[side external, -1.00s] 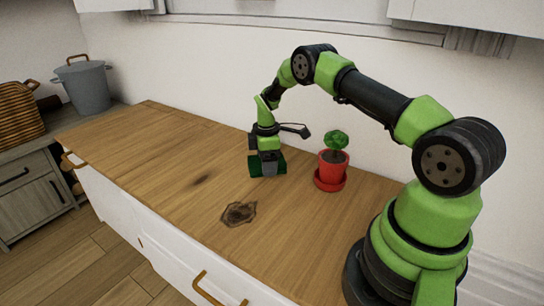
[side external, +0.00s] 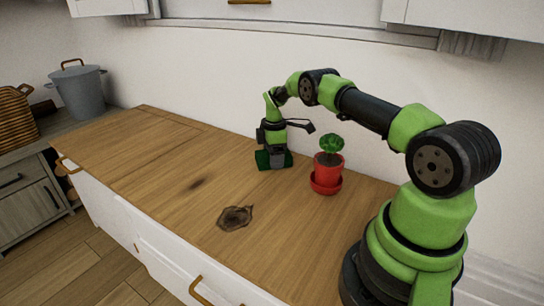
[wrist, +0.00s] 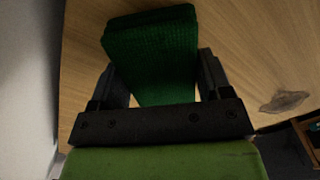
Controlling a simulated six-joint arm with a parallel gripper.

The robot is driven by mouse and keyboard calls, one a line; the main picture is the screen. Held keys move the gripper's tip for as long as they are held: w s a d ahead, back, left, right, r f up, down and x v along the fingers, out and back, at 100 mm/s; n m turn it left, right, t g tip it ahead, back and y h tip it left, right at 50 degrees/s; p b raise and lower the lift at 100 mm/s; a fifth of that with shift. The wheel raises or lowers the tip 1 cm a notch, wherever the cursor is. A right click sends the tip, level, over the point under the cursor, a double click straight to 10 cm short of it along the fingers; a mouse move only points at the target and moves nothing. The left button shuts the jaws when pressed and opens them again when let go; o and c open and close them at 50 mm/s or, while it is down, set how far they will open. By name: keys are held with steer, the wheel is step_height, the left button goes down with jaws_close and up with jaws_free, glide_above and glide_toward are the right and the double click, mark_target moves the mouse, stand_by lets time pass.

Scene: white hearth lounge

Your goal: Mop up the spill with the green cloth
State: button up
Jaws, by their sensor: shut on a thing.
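The green cloth (side external: 262,161) is a dark green folded piece near the back of the wooden counter, left of the plant. My gripper (side external: 274,160) points down and is shut on it. In the wrist view the cloth (wrist: 150,45) sits between the two fingers of my gripper (wrist: 160,78) and sticks out past them. I cannot tell whether its underside touches the wood. The spill (side external: 235,218) is a brown irregular patch with a dark outline, nearer the counter's front edge. It also shows at the right in the wrist view (wrist: 284,101), apart from the cloth.
A red pot (side external: 327,171) with a green plant stands on a red saucer close to the right of my gripper. A smaller dark mark (side external: 196,183) lies left of the spill. The wall runs behind the counter. The left part of the counter (side external: 135,150) is clear.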

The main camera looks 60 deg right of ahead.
mark_target(262, 174)
steer(key=shift+a, duration=3.15)
steer(key=shift+d, duration=3.15)
steer(key=shift+d+r, duration=0.15)
steer(key=shift+r, duration=0.5)
steer(key=shift+d+r, duration=0.15)
steer(key=shift+r, duration=3.25)
steer(key=shift+f, duration=0.15)
